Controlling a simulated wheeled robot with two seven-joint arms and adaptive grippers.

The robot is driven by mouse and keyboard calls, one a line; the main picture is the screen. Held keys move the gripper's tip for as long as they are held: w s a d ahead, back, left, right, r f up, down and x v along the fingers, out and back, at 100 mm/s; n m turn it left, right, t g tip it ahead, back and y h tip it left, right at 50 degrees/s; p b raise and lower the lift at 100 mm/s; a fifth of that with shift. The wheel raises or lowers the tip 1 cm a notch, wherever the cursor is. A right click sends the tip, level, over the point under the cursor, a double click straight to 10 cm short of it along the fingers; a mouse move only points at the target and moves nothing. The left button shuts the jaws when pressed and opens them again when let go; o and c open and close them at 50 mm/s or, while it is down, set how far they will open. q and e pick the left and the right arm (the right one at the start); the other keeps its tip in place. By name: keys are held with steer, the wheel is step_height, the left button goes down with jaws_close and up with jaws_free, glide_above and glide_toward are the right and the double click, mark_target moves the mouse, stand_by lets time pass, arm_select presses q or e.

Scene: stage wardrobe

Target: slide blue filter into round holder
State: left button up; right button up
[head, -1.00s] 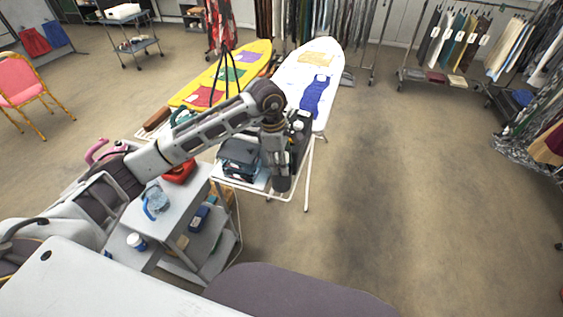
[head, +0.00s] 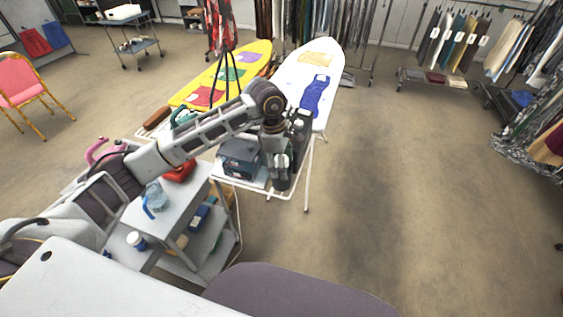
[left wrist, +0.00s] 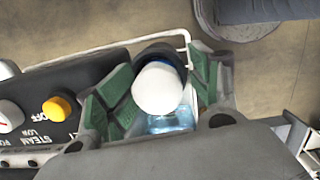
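My left gripper (head: 283,178) is at the near end of the white ironing board in the head view. In the left wrist view its green-padded fingers (left wrist: 160,88) stand on both sides of a blue filter (left wrist: 172,123) with a round white end (left wrist: 158,90), and look shut on it. A dark round holder (left wrist: 158,52) shows just beyond the white end and is partly covered by it. I cannot tell how far the filter is inside the holder. My right gripper is not in view.
A dark control panel (left wrist: 62,120) with knobs is left of the fingers. The ironing board (head: 322,62) extends behind the arm, beside a yellow one (head: 250,58). A grey trolley (head: 180,215) stands at the lower left.

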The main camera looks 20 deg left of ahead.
arm_select(q)
steer(key=shift+a+f, duration=0.1)
steer(key=shift+f, duration=0.1)
steer(key=shift+w+r, duration=0.2)
steer(key=shift+r, duration=0.2)
steer(key=r, duration=0.3)
steer(key=a+r, duration=0.1)
steer(key=r, duration=0.7)
steer(key=shift+s+a+r, duration=0.2)
steer(key=shift+a, duration=0.1)
stand_by(0.8)
